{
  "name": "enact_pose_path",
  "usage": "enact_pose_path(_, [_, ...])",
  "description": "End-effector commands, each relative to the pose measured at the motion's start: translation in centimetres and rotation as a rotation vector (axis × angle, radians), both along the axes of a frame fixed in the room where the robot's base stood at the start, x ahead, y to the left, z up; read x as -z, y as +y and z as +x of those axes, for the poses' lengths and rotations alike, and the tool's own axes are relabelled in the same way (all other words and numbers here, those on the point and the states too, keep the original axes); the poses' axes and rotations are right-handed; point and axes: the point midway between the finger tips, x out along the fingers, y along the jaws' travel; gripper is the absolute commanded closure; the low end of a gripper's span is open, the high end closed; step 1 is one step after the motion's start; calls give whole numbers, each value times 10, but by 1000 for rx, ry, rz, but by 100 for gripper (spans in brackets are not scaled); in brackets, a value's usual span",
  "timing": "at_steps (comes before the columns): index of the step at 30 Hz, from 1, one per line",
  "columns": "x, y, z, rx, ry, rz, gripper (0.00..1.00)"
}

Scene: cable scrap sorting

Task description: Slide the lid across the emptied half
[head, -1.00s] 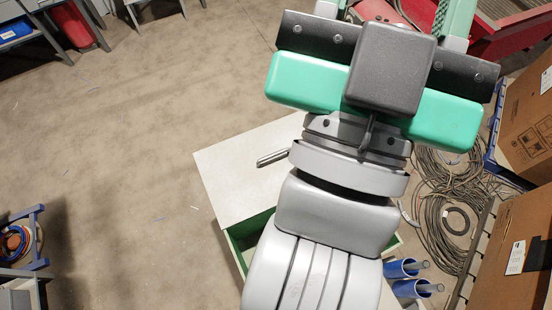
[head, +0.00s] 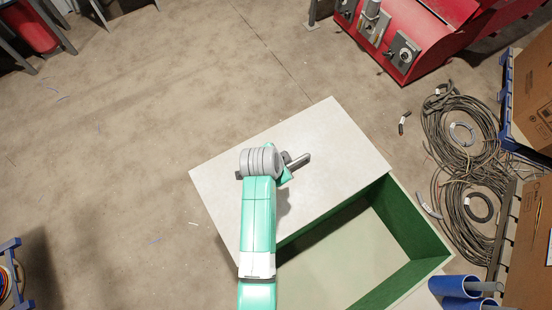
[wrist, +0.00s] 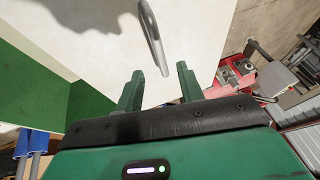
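The pale flat lid (head: 325,135) covers the far-left half of a green-walled box (head: 418,222). Its grey bar handle (head: 298,161) stands near the lid's middle, beside my arm's grey joint. The near-right half of the box is open, and the part of its pale floor in view is bare. In the wrist view my gripper (wrist: 159,74) is open and empty over the lid. The handle (wrist: 154,38) lies just ahead, its near end close to the gap between the fingers. In the head view my arm hides part of the lid and box, and the fingers are not clear.
Coiled cables (head: 462,150) lie on the floor right of the box. Blue tubes (head: 455,286) stand close to its near-right corner. Cardboard boxes (head: 530,95) line the right edge, and a red machine (head: 415,35) stands at the back. Floor to the left is mostly clear.

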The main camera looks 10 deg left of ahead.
Motion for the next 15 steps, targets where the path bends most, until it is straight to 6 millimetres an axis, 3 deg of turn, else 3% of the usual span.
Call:
enact_pose_path(5, [7,-2,2,3,3,0,62])
enact_pose_path(15, [61,-13,25,1,1,1,62])
